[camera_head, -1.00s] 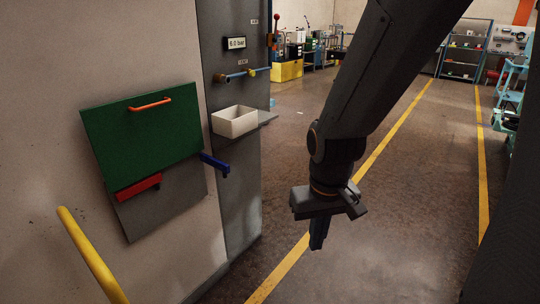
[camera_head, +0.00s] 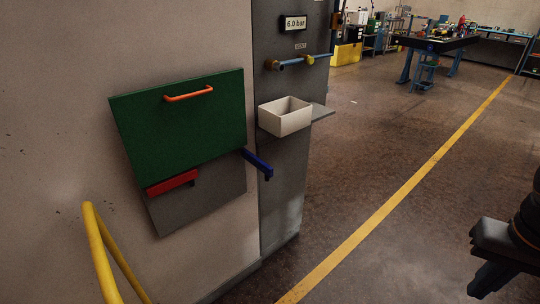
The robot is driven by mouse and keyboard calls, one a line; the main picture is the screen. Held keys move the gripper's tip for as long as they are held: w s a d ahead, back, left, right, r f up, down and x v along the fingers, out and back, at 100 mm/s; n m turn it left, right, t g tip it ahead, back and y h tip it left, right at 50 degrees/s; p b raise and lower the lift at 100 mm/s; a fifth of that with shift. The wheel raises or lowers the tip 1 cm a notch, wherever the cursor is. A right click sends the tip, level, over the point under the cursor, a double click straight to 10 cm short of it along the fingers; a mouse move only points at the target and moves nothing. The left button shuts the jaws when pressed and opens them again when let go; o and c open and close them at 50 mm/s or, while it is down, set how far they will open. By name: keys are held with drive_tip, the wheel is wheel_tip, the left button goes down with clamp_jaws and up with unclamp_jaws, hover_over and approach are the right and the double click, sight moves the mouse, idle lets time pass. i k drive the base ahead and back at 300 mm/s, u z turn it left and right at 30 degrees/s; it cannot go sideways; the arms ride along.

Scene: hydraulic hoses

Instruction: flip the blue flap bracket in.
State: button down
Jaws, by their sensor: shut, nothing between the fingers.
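The blue flap bracket (camera_head: 257,164) sticks out from the right edge of the wall panel, below the green flap (camera_head: 180,118). Its free end points to the lower right, away from the panel. A red bracket (camera_head: 172,182) lies flat along the lower left of the flap. The green flap carries an orange handle (camera_head: 189,93) near its top. My gripper (camera_head: 484,282) is at the lower right edge of the picture, partly cut off, shut and empty. It is far to the right of the blue bracket and touches nothing visible.
A white open bin (camera_head: 285,117) sits on a small shelf right of the flap, above the blue bracket. Blue hose fittings (camera_head: 298,62) and a pressure display (camera_head: 295,23) are above it. A yellow rail (camera_head: 98,255) stands at the lower left. The floor between is clear.

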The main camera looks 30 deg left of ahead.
sight(266, 169)
drive_tip(key=i, duration=2.35)
drive_tip(key=u, duration=3.55)
drive_tip(key=k, duration=0.65)
drive_tip(key=z, duration=0.6)
